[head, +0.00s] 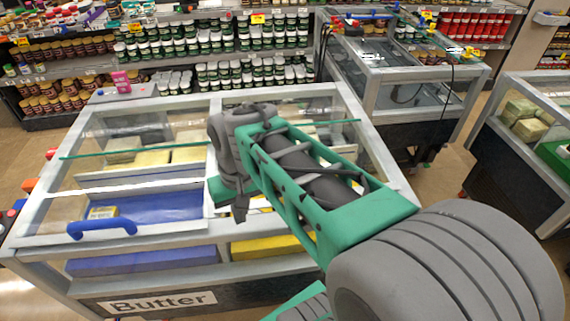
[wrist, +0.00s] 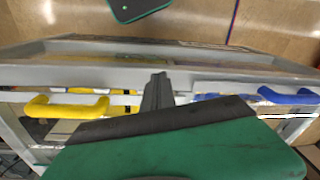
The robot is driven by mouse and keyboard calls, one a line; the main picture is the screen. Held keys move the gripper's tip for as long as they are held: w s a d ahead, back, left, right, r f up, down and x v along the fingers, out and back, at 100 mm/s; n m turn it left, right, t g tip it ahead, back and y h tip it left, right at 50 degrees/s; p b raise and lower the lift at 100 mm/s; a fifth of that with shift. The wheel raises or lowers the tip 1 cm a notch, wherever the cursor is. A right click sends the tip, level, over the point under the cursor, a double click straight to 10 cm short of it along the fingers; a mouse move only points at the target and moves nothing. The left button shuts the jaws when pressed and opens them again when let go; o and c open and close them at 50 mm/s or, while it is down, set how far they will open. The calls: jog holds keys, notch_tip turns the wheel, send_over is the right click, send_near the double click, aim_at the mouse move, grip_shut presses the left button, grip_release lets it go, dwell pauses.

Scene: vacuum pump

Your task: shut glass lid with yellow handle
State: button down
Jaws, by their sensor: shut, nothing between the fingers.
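The glass lid with the yellow handle belongs to the right half of the butter freezer, and its glass (head: 330,105) shows in part in the head view. My arm covers much of it there, including the handle. In the wrist view the yellow handle (wrist: 66,108) is at the left, near the freezer's front rim. My gripper (wrist: 157,90) is shut and empty over the front rim, between the yellow handle and the blue handle (wrist: 288,96), touching neither. In the head view my gripper (head: 240,208) points down. I cannot tell how far the yellow-handled lid stands open.
The left lid's blue handle (head: 102,227) is at the freezer's front left. The freezer's pale frame (head: 385,155) has a Butter sign (head: 158,303) on its front. Another freezer (head: 400,80) stands behind right, and stocked shelves (head: 215,45) line the back.

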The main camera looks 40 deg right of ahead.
jog(key=w+d+r+m+g+y, duration=0.1)
jog(key=w+d+m+g, duration=0.2)
jog(key=d, duration=0.6)
jog(key=w+d+r+m, duration=0.1)
jog(key=w+d+m, duration=0.2)
jog(key=w+d, duration=0.5)
jog(key=s+f+b, duration=0.1)
jog(key=f+b, duration=0.1)
jog(key=s+f+b, duration=0.1)
jog(key=f+b, duration=0.1)
jog(key=f, duration=0.1)
jog(key=s+f+b, duration=0.2)
jog(key=shift+d+f, duration=0.2)
jog(key=shift+f, duration=0.2)
jog(key=shift+s+a+f, duration=0.1)
jog(key=shift+s+f, duration=0.1)
jog(key=shift+f, duration=0.45)
